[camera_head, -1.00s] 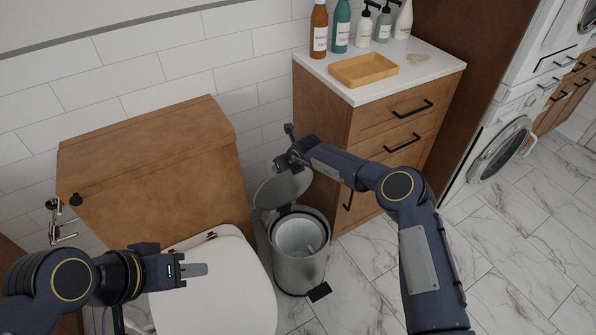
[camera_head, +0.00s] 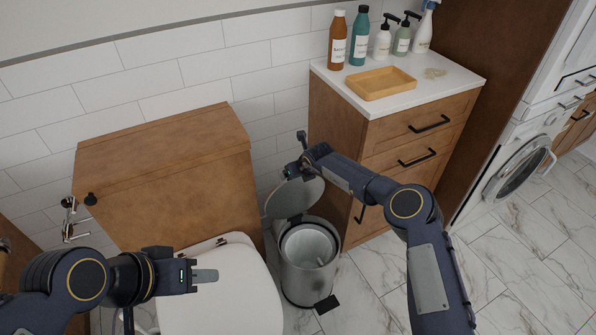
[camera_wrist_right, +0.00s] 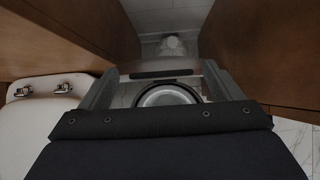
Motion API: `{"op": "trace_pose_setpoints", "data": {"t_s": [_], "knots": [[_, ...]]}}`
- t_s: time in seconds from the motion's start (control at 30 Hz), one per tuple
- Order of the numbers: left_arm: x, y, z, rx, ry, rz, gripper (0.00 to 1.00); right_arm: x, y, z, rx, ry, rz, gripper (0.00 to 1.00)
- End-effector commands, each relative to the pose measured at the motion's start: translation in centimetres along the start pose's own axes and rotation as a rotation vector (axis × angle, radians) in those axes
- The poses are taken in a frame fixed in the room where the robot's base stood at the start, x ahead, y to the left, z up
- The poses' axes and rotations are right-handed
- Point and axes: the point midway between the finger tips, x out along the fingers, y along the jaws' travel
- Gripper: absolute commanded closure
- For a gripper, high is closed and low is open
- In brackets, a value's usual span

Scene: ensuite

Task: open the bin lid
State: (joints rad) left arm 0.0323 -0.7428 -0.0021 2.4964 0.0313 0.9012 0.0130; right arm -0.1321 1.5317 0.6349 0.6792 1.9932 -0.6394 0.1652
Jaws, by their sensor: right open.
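The grey metal pedal bin (camera_head: 308,262) stands on the floor between the toilet and the wooden cabinet. Its round lid (camera_head: 293,197) is raised and tilted back, and the open inside shows. My right gripper (camera_head: 302,142) is above and behind the raised lid, partly hidden by its own wrist. In the right wrist view the two fingers (camera_wrist_right: 158,88) are apart, with the bin's round rim (camera_wrist_right: 168,95) between and beyond them. I cannot tell whether a finger touches the lid. My left gripper (camera_head: 204,275) is over the toilet seat, away from the bin; its finger gap is not clear.
The white toilet lid (camera_head: 230,305) is left of the bin. The wooden cabinet (camera_head: 345,160) stands close on the right, with a tray (camera_head: 381,84) and several bottles on top. The black pedal (camera_head: 327,304) is at the bin's front. Marble floor (camera_head: 510,270) is clear at right.

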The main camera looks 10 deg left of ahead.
Motion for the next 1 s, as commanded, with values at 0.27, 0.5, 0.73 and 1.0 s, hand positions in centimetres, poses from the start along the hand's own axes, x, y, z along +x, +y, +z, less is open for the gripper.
{"op": "trace_pose_setpoints", "data": {"t_s": [0.27, 0.5, 0.73, 1.0], "knots": [[-0.2, 0.1, -0.1, 0.0, 0.0, 0.0, 0.64, -2.2, -0.1, 0.1, -0.002, 0.0, 0.0, 0.15], [-0.3, 0.1, -0.1, 0.0, 0.0, 0.0, 0.64, -6.2, -0.1, 0.1, -0.003, -0.001, 0.0, 0.15], [-0.3, 0.1, -0.1, 0.0, 0.0, 0.0, 0.64, -7.7, 0.0, 0.0, 0.0, 0.0, 0.0, 0.15], [-0.3, 0.1, -0.1, 0.0, 0.0, 0.0, 0.64, -7.8, 0.0, 0.0, 0.0, 0.0, 0.0, 0.15]]}}
